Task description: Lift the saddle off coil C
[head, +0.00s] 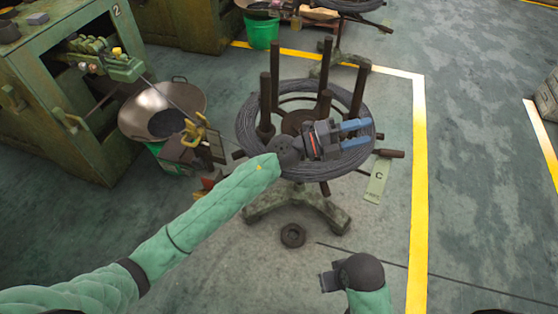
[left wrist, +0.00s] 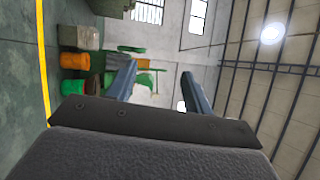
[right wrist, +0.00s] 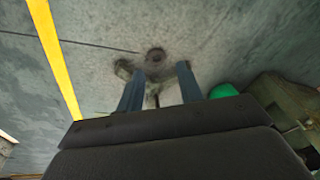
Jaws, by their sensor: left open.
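Coil C is a ring of dark grey wire (head: 247,128) lying on a reel stand with upright posts. A green tag (head: 377,180) marked C hangs at its right side. My left gripper (head: 368,133) is over the coil's right part, its two blue fingers apart and nothing seen between them. In the left wrist view its fingers (left wrist: 158,80) are also apart and empty. I cannot make out a separate saddle; the left gripper and wrist hide part of the coil.
A dark ring (head: 292,235) lies on the floor before the stand's green foot (head: 262,207). A metal bowl (head: 140,108) and a yellow-handled device (head: 196,131) are left of the coil, beside a green machine (head: 35,110). Floor right of the yellow line (head: 419,200) is mostly clear.

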